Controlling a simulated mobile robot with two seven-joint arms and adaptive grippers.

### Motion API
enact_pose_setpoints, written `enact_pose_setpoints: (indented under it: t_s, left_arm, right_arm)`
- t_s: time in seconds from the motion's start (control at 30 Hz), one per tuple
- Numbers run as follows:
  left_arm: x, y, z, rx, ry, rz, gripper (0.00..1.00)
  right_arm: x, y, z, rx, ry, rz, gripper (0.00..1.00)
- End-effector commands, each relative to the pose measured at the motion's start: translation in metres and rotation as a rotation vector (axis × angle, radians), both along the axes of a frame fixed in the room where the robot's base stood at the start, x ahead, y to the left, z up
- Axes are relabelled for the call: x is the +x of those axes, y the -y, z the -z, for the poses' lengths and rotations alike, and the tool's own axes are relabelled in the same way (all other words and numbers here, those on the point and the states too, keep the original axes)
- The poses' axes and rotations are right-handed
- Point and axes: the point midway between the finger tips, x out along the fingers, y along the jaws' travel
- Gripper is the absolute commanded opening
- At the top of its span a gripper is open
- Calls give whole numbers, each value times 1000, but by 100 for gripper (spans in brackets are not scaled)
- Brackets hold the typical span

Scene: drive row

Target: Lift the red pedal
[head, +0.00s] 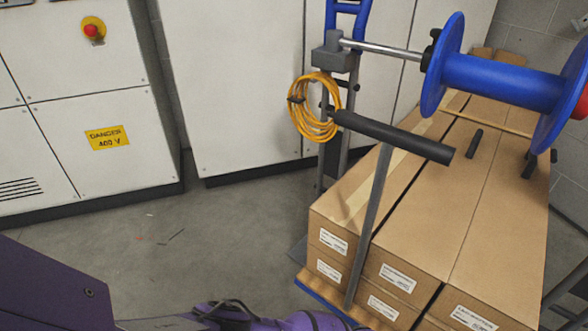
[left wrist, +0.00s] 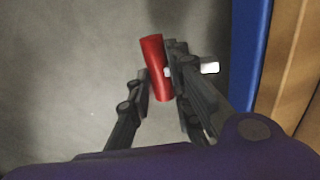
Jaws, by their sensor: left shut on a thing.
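The red pedal (left wrist: 155,62) shows in the left wrist view as a short red cylinder, slightly tilted, above the grey floor. My left gripper (left wrist: 158,72) has one dark finger on each side of it and is shut on it. A small white piece (left wrist: 209,67) shows just right of the right finger. In the head view my purple left arm crosses the bottom edge, and neither the red pedal nor the left gripper shows there. My right gripper is in neither view.
Stacked cardboard boxes (head: 447,262) fill a blue-edged trolley (head: 325,298) at right. White cabinets (head: 235,80) line the back. The floor (head: 200,240) at left is mostly clear.

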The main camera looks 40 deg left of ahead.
Motion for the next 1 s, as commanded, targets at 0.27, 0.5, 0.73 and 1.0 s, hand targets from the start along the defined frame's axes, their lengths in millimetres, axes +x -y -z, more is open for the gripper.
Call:
enact_pose_setpoints:
  t_s: [0.27, 0.5, 0.73, 1.0]
  left_arm:
    - [4, 4, -15, 10, -198, 0, 0]
    - [5, 4, -24, 20, -340, 1, 0]
    - [6, 3, -30, 26, -413, 3, 0]
    - [6, 3, -32, 28, -433, 2, 0]
  right_arm:
    - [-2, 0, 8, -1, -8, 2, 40]
    - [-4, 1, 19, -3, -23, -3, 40]
    - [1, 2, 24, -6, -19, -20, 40]
    - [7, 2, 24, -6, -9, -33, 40]
